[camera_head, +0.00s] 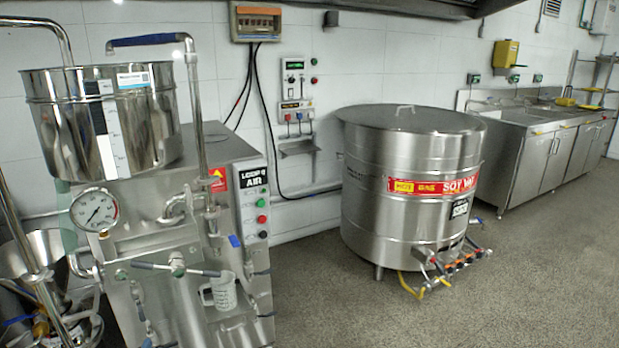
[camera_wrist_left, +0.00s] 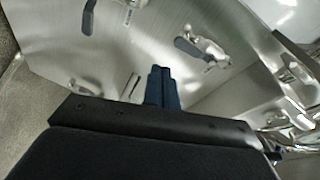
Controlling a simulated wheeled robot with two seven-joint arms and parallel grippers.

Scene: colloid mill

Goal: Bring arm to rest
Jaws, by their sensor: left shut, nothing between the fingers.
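My left gripper (camera_wrist_left: 163,88) shows in the left wrist view, its dark fingers closed together with nothing between them. It faces a steel panel (camera_wrist_left: 120,50) that carries a lever with a dark handle (camera_wrist_left: 188,48), and the fingers appear apart from that lever. I cannot make out the left gripper clearly in the head view. My right gripper is in neither view. The colloid mill (camera_head: 225,170) stands at the left of the head view, with a steel hopper (camera_head: 60,120) on top and a pressure gauge (camera_head: 94,210) on its front.
A clear measuring jug (camera_head: 222,292) stands at the mill's front under a cross-handled valve (camera_head: 177,266). A large soy vat (camera_head: 410,215) stands in the middle. The floor (camera_head: 530,270) at right is clear.

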